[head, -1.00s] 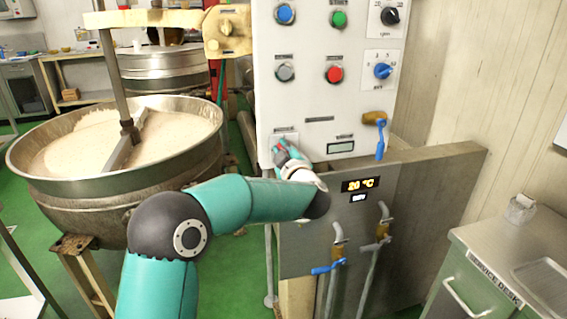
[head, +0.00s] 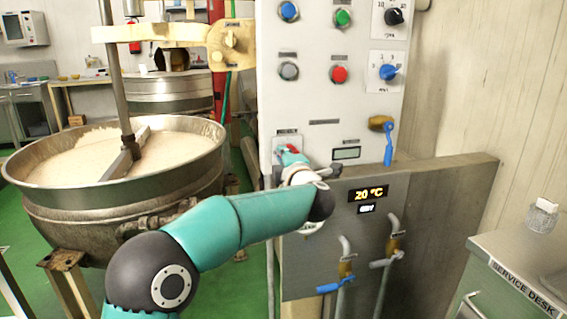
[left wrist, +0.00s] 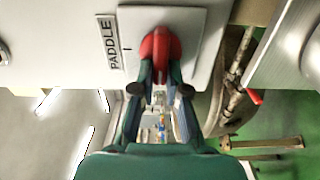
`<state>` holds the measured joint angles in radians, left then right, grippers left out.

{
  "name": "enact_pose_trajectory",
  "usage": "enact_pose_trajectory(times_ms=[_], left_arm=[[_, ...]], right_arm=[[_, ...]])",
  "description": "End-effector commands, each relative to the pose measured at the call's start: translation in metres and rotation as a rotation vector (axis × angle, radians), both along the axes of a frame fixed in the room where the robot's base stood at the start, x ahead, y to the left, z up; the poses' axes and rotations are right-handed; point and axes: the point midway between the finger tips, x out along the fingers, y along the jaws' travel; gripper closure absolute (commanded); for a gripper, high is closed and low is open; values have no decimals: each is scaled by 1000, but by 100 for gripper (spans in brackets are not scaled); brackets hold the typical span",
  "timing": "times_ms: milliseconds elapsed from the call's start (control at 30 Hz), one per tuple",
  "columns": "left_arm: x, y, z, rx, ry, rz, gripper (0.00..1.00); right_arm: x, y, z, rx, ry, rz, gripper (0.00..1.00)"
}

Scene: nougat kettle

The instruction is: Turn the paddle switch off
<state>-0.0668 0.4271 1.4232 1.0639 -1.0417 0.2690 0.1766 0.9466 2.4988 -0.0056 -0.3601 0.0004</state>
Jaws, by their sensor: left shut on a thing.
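The paddle switch (left wrist: 160,50) has a red handle on a pale square plate, beside a label reading PADDLE, in the left wrist view. My left gripper (left wrist: 160,76) is shut on the red handle, with a finger on each side of it. In the head view the left gripper (head: 292,158) is at the lower left of the white control panel (head: 318,100), and it and the wrist hide most of the switch. My right gripper is not in view.
Above are blue, green, grey and red buttons and two knobs. A blue-handled valve (head: 388,142) sits to the right. The steel kettle (head: 110,188) with pale contents stands left. A display (head: 368,194) reads 20 °C. A service desk (head: 520,262) is at right.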

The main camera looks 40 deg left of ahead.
Motion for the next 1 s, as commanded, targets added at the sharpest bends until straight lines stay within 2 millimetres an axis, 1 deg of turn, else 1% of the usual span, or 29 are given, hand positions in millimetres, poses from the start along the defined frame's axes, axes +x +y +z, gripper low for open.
enact_pose_trajectory(times_ms=[33, 533, 567, 600, 700, 1000], left_arm=[[0, 0, -6, -11, 1, 2, 100], [0, 0, -7, -25, -11, 2, 100], [0, 0, -7, -25, -11, 2, 83], [0, 0, -7, -25, -11, 2, 77], [0, 0, -6, -24, -13, 2, 61], [0, -1, -3, -21, -17, 0, 61]], right_arm=[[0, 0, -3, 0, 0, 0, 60], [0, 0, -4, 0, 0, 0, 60], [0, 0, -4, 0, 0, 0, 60], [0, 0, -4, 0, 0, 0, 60], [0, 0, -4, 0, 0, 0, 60], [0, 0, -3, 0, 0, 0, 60]])
